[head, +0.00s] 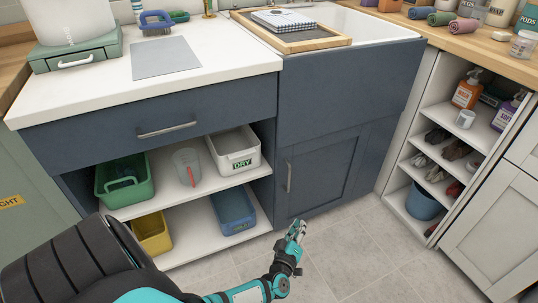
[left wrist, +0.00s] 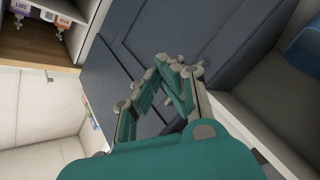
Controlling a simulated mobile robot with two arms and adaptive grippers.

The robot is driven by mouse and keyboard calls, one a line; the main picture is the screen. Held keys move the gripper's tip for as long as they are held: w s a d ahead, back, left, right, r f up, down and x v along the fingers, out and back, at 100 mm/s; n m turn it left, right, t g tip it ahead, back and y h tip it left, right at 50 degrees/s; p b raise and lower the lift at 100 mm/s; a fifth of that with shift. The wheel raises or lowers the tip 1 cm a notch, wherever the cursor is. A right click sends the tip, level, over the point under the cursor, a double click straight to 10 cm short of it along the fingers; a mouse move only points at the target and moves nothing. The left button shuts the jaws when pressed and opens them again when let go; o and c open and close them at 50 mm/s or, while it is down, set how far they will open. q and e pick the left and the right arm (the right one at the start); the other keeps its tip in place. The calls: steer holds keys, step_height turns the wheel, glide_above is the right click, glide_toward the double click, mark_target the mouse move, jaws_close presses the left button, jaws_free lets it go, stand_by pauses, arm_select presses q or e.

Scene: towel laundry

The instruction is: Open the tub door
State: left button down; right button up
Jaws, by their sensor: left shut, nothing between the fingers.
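The tub door (head: 325,172) is a dark blue panelled door under the white tub (head: 375,28), and it appears shut. Its upright metal handle (head: 289,177) is near the door's left edge. My left gripper (head: 297,229) is in front of the lower left part of the door, below the handle. In the left wrist view my left gripper (left wrist: 175,62) is shut and empty, with the dark blue front (left wrist: 140,40) tilted behind its fingers. The handle cannot be made out clearly there. My right gripper is not in view.
Left of the door are open shelves with a green bin (head: 124,178), a white DRY bin (head: 235,150), a yellow bin (head: 153,233) and a blue bin (head: 233,211). An open shelf unit (head: 432,160) stands at the right. The tiled floor (head: 350,245) before the door is clear.

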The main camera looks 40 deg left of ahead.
arm_select(q)
steer(key=s+d+f+m+g+h+p, duration=0.2)
steer(key=s+f+m+p, duration=0.1)
steer(key=s, duration=0.4)
steer(key=s+d+f+m+g+h+p, duration=0.2)
steer(key=s+m+p, duration=0.3)
steer(key=s, duration=0.3)
steer(key=s+d+f+m+g+h+p, duration=0.2)
steer(key=s+d+f+m+g+p, duration=0.1)
steer(key=s+p, duration=0.3)
steer(key=shift+s+d+f+m+g, duration=0.45)
steer(key=shift+s+g, duration=0.25)
steer(key=shift+s, duration=0.55)
